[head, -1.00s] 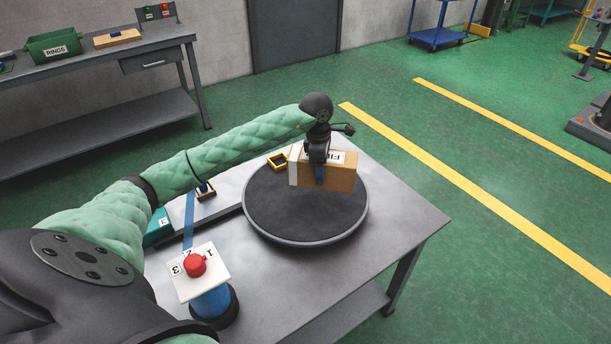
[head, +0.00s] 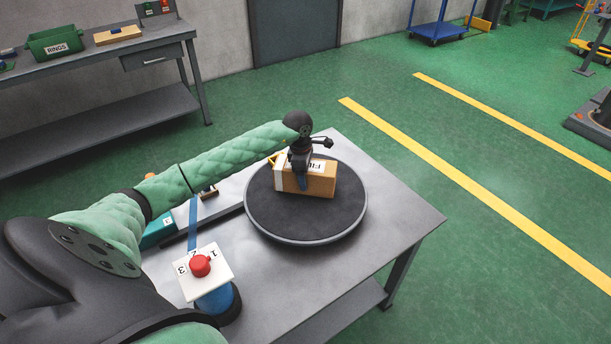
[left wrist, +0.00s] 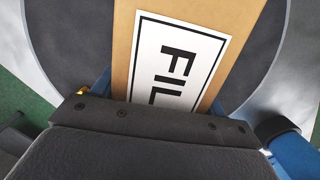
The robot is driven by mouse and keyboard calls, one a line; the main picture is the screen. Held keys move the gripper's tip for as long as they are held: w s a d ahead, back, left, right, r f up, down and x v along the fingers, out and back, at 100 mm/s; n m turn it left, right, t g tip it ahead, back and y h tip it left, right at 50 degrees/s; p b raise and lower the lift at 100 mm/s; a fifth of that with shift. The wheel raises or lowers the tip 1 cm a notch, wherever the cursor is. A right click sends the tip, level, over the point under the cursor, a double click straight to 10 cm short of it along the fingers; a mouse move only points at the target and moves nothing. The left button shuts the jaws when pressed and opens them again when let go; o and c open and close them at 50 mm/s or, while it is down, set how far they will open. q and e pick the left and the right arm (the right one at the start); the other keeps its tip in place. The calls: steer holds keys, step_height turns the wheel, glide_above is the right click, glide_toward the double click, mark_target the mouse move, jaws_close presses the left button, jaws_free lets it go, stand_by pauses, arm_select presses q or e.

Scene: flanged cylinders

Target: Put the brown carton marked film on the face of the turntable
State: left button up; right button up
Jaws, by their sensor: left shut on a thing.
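The brown carton (head: 318,182) has a white label with the letters FIL showing; the label also shows on the carton in the left wrist view (left wrist: 122,62). My left gripper (head: 302,180) is shut on the carton, one blue finger across its near side. The carton is over the far half of the dark round turntable (head: 300,222). Its underside is at or very near the turntable face; I cannot tell if it touches. The turntable rim also shows in the left wrist view (left wrist: 285,75). My right gripper is not in view.
A white plate with a red knob (head: 200,265) and numbers stands on a blue post at the table's near left. The grey table (head: 395,232) is clear right of the turntable. A yellow-framed item is partly hidden behind my gripper. A green RINGS bin (head: 55,44) sits on another bench.

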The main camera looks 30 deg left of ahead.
arm_select(q)
steer(key=shift+f, duration=0.75)
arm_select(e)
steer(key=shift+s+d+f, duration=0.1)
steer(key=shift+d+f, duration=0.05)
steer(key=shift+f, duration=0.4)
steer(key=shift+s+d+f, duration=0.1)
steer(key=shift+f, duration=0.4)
arm_select(q)
steer(key=shift+f, duration=0.1)
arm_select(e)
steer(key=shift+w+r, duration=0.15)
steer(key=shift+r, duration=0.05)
arm_select(q)
steer(key=o, duration=1.5)
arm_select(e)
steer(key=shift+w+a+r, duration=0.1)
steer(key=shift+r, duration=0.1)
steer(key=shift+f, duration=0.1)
